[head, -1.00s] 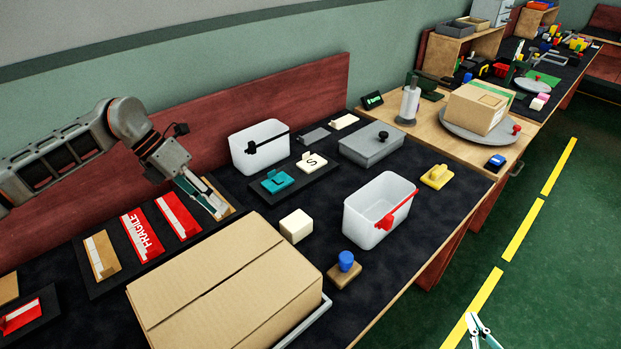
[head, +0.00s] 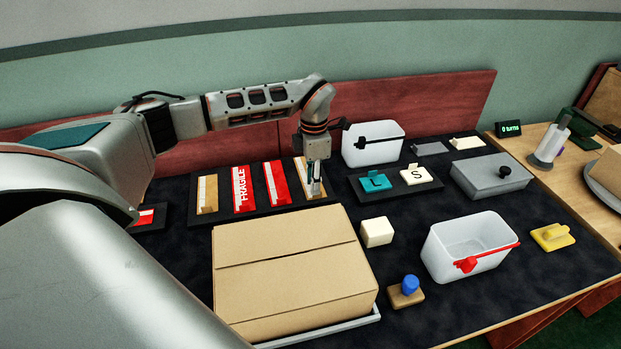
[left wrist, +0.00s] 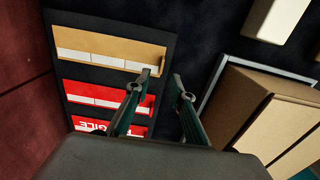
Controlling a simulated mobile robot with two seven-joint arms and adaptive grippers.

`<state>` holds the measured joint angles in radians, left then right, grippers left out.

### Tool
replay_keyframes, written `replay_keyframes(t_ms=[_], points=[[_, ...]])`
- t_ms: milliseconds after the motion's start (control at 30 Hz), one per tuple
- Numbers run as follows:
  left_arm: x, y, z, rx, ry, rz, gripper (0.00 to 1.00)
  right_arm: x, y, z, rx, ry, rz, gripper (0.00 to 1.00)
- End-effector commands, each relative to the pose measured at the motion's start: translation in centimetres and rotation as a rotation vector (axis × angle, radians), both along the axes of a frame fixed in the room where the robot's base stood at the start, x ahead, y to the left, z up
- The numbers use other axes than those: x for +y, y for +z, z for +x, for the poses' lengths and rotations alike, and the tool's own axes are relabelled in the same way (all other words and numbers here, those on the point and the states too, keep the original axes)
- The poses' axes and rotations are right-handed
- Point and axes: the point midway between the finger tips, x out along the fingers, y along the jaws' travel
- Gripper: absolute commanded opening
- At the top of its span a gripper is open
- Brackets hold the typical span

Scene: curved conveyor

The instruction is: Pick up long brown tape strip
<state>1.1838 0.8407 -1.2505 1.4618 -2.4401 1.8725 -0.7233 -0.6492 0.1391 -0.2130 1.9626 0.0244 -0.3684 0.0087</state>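The brown tape strip (head: 298,172) lies at the right end of a dark tray, partly hidden by my left gripper (head: 314,188). In the left wrist view the brown strip (left wrist: 105,41) runs across the top of the tray, with a white segmented band along its edge. My left gripper (left wrist: 165,77) is open there, its two fingers apart and nothing seen held. Its left finger overlaps the strip's right end; I cannot tell whether they touch. A second brown strip (head: 207,193) lies at the tray's left end. My right gripper is not in view.
Two red strips, one a FRAGILE strip (head: 241,190) and one plain (head: 277,184), lie between the brown ones. A cardboard box (head: 290,265) stands close in front of the tray. A white bin (head: 372,148) stands behind right, near my left wrist.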

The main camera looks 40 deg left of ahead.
Motion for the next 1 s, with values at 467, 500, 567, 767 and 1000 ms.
replay_keyframes(t_ms=[467,500,567,767,1000], points=[[-0.1,-3.3,0.1,0.0,0.001,0.0,0.23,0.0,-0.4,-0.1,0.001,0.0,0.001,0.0],[-0.1,-3.3,0.1,0.0,0.0,0.0,0.23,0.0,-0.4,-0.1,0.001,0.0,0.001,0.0],[-0.1,-3.3,0.1,0.001,0.0,-0.001,0.09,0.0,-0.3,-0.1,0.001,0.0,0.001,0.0],[-0.1,-3.3,0.1,0.001,0.0,-0.001,0.0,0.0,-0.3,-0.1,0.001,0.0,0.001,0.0],[-0.1,-3.2,0.1,0.001,0.0,-0.001,0.0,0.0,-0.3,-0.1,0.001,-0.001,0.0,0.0]])
